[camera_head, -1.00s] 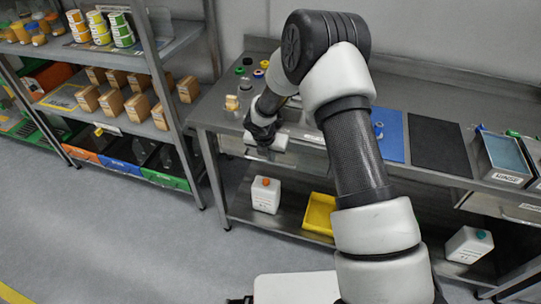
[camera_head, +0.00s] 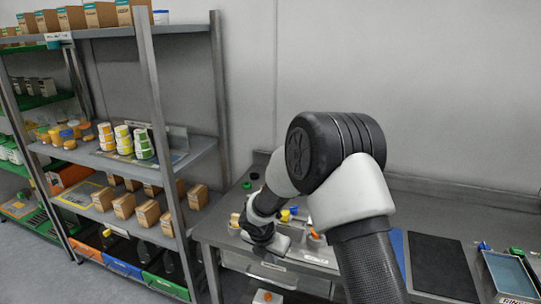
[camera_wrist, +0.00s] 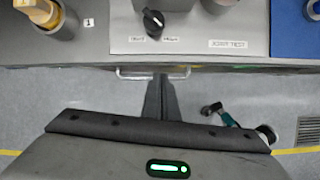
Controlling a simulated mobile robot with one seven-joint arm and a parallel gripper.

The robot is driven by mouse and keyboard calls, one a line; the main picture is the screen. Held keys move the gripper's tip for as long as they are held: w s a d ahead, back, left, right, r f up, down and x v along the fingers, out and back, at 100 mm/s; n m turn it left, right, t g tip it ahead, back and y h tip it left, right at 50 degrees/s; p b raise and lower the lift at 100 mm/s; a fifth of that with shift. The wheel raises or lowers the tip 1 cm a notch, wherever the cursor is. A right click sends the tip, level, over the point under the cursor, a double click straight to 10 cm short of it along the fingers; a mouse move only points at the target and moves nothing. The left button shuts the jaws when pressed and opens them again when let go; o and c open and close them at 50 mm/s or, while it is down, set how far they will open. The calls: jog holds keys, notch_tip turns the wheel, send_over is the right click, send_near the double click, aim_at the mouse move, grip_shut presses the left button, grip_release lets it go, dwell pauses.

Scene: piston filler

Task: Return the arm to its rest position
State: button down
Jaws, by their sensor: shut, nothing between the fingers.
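My arm bends over the front of the steel bench (camera_head: 440,195) in the head view, its elbow high and its wrist low at the left part of the bench. My gripper (camera_wrist: 160,97) shows in the wrist view with its two dark fingers together and nothing between them. The fingers point toward the bench's front edge, over the grey floor. They appear apart from the bench, near a drawer handle (camera_wrist: 152,72). In the head view the fingertips cannot be made out.
A grey panel with a black knob (camera_wrist: 153,20) lies beyond the fingers. A blue mat (camera_wrist: 294,28) is on its right, a tan-topped item (camera_wrist: 38,10) on its left. A loaded shelf rack (camera_head: 150,90) stands left of the bench. Trays (camera_head: 508,272) sit at the right.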

jog(key=s+d+r+m+p, duration=0.1)
jog(key=s+d+r+m, duration=0.3)
jog(key=r, duration=0.4)
jog(key=s+d+r+m, duration=0.3)
jog(key=d+r+m, duration=0.15)
jog(key=r, duration=0.45)
jog(key=s+d+r+m+p, duration=0.1)
jog(key=s+d+r+m, duration=0.2)
jog(key=r+m, duration=0.4)
jog(key=s+r+m, duration=0.3)
jog(key=s+m, duration=0.2)
jog(key=s, duration=0.2)
jog(key=s+d+r+m+t+y+p, duration=0.1)
jog(key=s+r+m, duration=0.3)
jog(key=s, duration=0.3)
jog(key=s+d+r+m+p, duration=0.1)
jog(key=s+r+m, duration=0.3)
jog(key=s, duration=0.3)
jog(key=shift+s+m+y, duration=0.25)
jog(key=shift+m+y, duration=0.15)
jog(key=shift+m, duration=0.45)
jog(key=shift+r, duration=0.1)
